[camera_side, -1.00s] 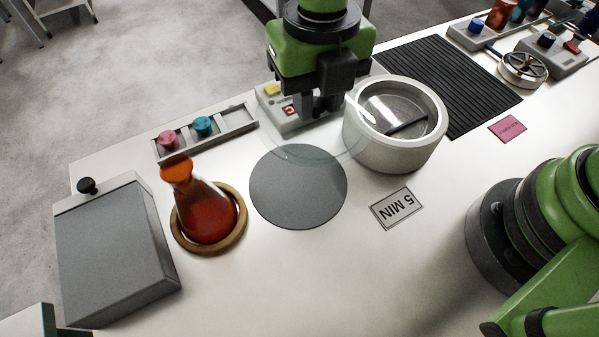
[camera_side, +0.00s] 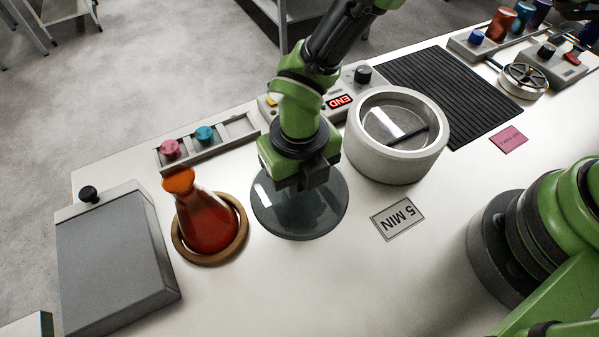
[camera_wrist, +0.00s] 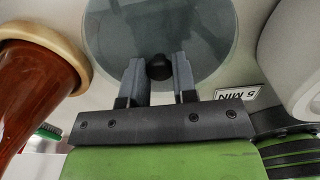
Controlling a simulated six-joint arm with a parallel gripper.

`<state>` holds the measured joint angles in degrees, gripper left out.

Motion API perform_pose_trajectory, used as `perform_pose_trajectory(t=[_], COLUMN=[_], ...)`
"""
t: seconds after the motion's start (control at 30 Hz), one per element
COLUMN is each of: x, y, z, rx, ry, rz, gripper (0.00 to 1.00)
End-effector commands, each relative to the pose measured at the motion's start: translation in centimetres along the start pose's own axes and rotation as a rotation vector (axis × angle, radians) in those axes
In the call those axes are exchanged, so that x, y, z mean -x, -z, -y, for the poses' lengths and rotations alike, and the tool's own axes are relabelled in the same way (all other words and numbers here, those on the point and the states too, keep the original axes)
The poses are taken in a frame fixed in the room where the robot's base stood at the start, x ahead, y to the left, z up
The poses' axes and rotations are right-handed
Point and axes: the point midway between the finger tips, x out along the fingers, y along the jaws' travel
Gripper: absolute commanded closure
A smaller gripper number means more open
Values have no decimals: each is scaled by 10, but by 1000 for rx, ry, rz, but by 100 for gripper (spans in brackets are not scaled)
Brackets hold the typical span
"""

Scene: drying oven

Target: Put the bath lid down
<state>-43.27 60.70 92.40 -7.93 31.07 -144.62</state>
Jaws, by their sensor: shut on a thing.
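The bath lid (camera_side: 322,214) is a clear glass disc with a dark round knob (camera_wrist: 159,67). It lies over the dark grey round mat at the middle of the bench, apparently on it or just above it. The mat shows only through the glass. My gripper (camera_wrist: 158,75) is shut on the knob, a finger on each side. In the side view my gripper (camera_side: 306,190) points down at the lid and hides the knob. The round white bath (camera_side: 395,165) stands to the right with its top uncovered.
An orange-red flask (camera_side: 205,218) stands in a wooden ring (camera_side: 240,243) close left of the lid. A grey box (camera_side: 115,260) is at far left. A rack with pink and teal knobs (camera_side: 240,130) and an END display (camera_side: 340,101) lie behind. A "5 MIN" card (camera_side: 398,218) lies at right.

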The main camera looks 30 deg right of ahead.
Motion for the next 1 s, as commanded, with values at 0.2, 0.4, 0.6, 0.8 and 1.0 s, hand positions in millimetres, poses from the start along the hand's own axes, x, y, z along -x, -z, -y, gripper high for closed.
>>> perform_pose_trajectory(t=[0.2, 0.4, 0.6, 0.8, 1.0], x=[-2, -2, -2, 19, 64], y=[0, 0, 0, -1, -1], z=[0, 0, 0, -1, -1], rx=[0, 0, 0, -1, -1], ry=[0, 0, 0, -2, -4], rz=[0, 0, 0, 3, 4], gripper=[100, 48, 48, 48, 48])
